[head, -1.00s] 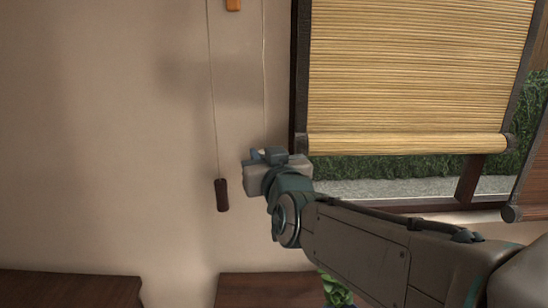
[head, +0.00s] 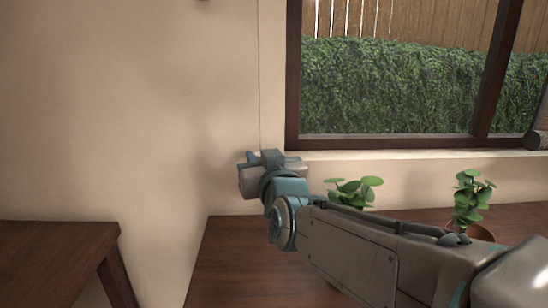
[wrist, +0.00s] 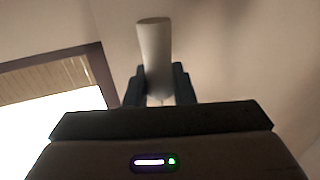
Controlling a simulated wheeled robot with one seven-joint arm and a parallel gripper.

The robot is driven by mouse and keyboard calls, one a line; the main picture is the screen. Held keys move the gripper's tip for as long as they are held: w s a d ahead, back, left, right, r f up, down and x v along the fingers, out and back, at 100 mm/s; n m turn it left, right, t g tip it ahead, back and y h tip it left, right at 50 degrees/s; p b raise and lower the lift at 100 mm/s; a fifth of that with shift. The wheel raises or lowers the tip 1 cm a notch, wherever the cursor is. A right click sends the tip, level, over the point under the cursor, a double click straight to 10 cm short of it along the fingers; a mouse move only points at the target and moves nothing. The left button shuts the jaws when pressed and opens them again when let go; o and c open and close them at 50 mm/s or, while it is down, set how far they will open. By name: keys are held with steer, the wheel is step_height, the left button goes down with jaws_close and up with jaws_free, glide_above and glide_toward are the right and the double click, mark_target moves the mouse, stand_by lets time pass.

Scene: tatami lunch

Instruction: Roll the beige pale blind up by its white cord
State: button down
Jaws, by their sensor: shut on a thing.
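My gripper (head: 262,157) is shut on the white pull (wrist: 154,50) of the cord, low against the wall just left of the window. In the wrist view the pale pull stands upright between the two fingers. The thin white cord (head: 260,75) runs straight up from my gripper and out of the top of the head view. The beige blind (wrist: 48,80) shows only in the wrist view, at upper left, above bright glass. In the head view no part of it covers the visible window (head: 400,95).
A dark wooden surface (head: 240,265) lies below my gripper, with two green plants (head: 352,190) (head: 470,196) under the window sill. Another dark table (head: 55,240) is at left.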

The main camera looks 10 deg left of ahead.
steer(key=shift+f+b, duration=2.2)
steer(key=shift+f, duration=1)
steer(key=shift+f, duration=0.1)
steer(key=c, duration=1.3)
jaws_free()
steer(key=shift+o, duration=0.2)
steer(key=shift+r, duration=0.2)
step_height(320, 180, up, 5)
steer(key=p, duration=0.2)
steer(key=shift+d+f+p, duration=0.1)
steer(key=shift+f+p, duration=0.05)
steer(key=shift+p, duration=0.15)
steer(key=d+r+p, duration=0.3)
steer(key=d+r, duration=0.3)
steer(key=d, duration=0.5)
steer(key=shift+d, duration=0.2)
steer(key=shift+s, duration=0.1)
